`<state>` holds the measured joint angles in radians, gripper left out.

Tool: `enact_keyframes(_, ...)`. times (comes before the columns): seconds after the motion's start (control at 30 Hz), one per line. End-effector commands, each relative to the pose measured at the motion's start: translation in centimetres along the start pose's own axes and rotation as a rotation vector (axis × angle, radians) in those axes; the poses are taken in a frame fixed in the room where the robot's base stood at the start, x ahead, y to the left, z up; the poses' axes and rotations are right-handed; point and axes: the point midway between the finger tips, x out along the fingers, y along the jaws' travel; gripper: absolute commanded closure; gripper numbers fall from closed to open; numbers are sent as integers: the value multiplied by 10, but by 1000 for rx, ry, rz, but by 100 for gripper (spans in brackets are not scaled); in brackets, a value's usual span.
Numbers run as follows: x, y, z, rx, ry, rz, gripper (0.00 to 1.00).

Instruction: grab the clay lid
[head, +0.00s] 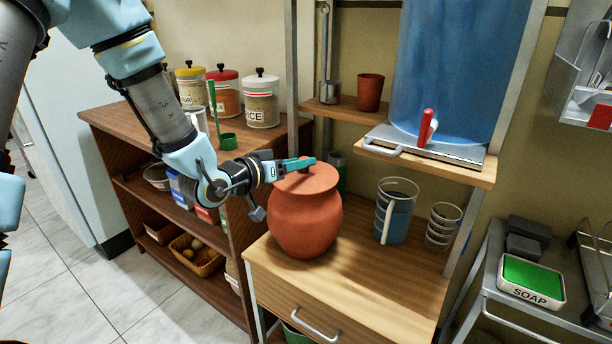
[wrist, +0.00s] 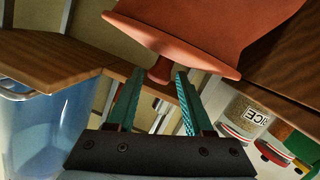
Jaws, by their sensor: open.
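The clay lid (head: 318,180) is a terracotta disc with a small knob, and it sits on top of the round clay pot (head: 305,228). The pot stands upright on a wooden drawer unit. My gripper (head: 300,164) is at the lid's top, reaching in from the left. In the wrist view, which looks turned over, my gripper (wrist: 159,75) has its two teal fingers apart. The lid (wrist: 190,60) lies just beyond them, with its knob (wrist: 160,70) in line with the gap between the fingertips. Whether the fingers touch the knob cannot be told.
A blue water tank (head: 460,70) with a red tap stands on a shelf behind right. A tall mug (head: 396,212) and a glass (head: 442,225) are right of the pot. Labelled jars (head: 261,102) and a green ladle (head: 227,140) sit on the left shelf.

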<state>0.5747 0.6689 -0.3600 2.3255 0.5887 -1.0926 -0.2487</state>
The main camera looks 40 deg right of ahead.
Motion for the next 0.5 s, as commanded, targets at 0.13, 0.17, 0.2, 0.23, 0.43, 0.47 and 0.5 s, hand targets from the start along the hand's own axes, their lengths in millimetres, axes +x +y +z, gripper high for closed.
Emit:
enact_keyframes(0.13,10,1,0,0,-1,0,49)
enact_keyframes(0.17,13,1,0,0,-1,0,49)
enact_keyframes(0.2,19,2,0,-1,-1,1,49)
enact_keyframes(0.23,24,3,0,-1,0,1,49)
enact_keyframes(0.43,50,2,1,-1,-1,-2,49)
enact_keyframes(0.47,52,2,1,-1,-1,-2,49)
enact_keyframes(0.5,54,2,1,0,-1,-2,49)
